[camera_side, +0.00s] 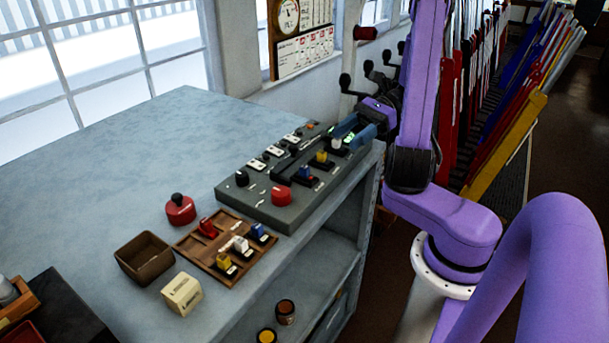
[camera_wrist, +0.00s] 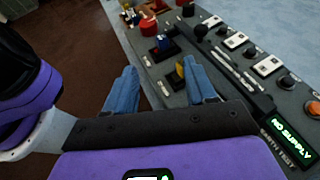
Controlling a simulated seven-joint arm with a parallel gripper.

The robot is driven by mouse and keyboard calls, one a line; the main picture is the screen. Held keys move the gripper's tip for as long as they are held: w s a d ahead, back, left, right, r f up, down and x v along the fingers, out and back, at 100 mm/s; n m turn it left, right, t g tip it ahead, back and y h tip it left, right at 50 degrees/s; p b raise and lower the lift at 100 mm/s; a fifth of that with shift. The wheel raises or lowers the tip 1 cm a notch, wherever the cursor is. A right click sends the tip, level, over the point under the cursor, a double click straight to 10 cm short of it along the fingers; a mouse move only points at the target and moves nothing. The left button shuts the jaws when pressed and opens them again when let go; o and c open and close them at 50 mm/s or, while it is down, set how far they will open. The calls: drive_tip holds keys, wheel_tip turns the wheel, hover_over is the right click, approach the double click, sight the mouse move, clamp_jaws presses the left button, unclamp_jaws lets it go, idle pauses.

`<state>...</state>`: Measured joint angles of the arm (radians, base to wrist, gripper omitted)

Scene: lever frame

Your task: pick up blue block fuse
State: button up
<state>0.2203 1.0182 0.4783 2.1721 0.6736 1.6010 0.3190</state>
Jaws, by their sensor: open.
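A blue block fuse (camera_side: 258,231) stands in the right part of the brown divided tray (camera_side: 190,247), beside white and yellow fuses and a red piece. Another blue block (camera_side: 304,172) sits in a black holder on the grey control panel (camera_side: 268,213); it also shows in the wrist view (camera_wrist: 163,41). Yellow (camera_side: 321,158) and white (camera_side: 336,143) blocks sit farther along the panel. My gripper (camera_side: 352,131) is over the panel's far right end, away from the tray. In the wrist view its blue fingers (camera_wrist: 160,66) are apart with nothing held.
A red button (camera_side: 281,195) and black knob (camera_side: 242,179) rise from the panel. A red, black-topped object (camera_side: 180,209), an empty brown box (camera_side: 144,257) and a cream block (camera_side: 181,293) stand near the tray. The bench behind is clear. Levers crowd the right.

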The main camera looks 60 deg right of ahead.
sight(306, 166)
drive_tip(key=x, duration=1.1)
drive_tip(key=shift+w+a, duration=0.15)
drive_tip(key=shift+w, duration=0.05)
clamp_jaws()
